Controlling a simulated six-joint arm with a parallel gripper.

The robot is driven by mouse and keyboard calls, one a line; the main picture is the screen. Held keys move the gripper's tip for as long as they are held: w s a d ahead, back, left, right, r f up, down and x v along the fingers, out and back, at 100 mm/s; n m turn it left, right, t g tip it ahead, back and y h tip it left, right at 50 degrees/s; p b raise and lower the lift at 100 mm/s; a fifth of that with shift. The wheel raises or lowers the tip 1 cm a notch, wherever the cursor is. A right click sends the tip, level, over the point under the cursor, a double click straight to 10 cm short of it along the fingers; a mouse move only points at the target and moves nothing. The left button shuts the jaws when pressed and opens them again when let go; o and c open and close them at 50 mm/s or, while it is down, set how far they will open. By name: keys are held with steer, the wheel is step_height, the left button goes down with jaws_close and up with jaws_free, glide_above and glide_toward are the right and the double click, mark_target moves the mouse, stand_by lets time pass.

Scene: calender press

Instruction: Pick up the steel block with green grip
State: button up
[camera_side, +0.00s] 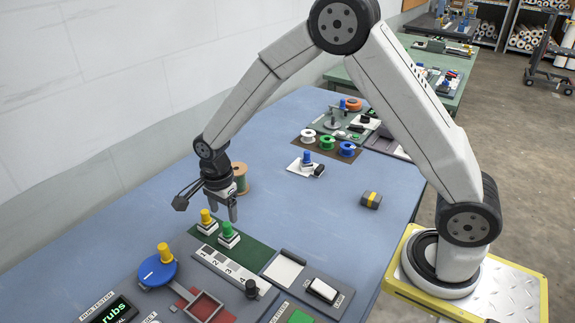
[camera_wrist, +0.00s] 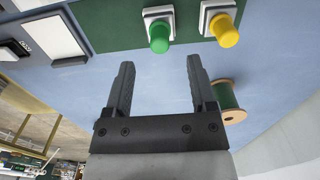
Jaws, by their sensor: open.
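The steel block with green grip (camera_side: 229,237) stands upright on a dark green mat (camera_side: 259,254) on the blue table. In the wrist view its green grip (camera_wrist: 159,39) lies just beyond the fingertips, roughly in line with the gap between them. My gripper (camera_side: 222,208) points down, open and empty, close to the block in the side view. In the wrist view both fingers of my gripper (camera_wrist: 160,64) are apart with nothing between them. I cannot tell the exact height of the fingertips over the grip.
A similar block with yellow grip (camera_side: 207,223) stands close beside the green one on the same mat. A spool of green thread (camera_side: 240,178) stands behind my gripper. A numbered grey strip (camera_side: 222,262) lies in front of the mat.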

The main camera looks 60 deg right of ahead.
mark_target(226, 224)
steer(key=shift+f, duration=0.35)
steer(key=shift+f, duration=0.1)
steer(key=shift+f, duration=2.45)
jaws_close()
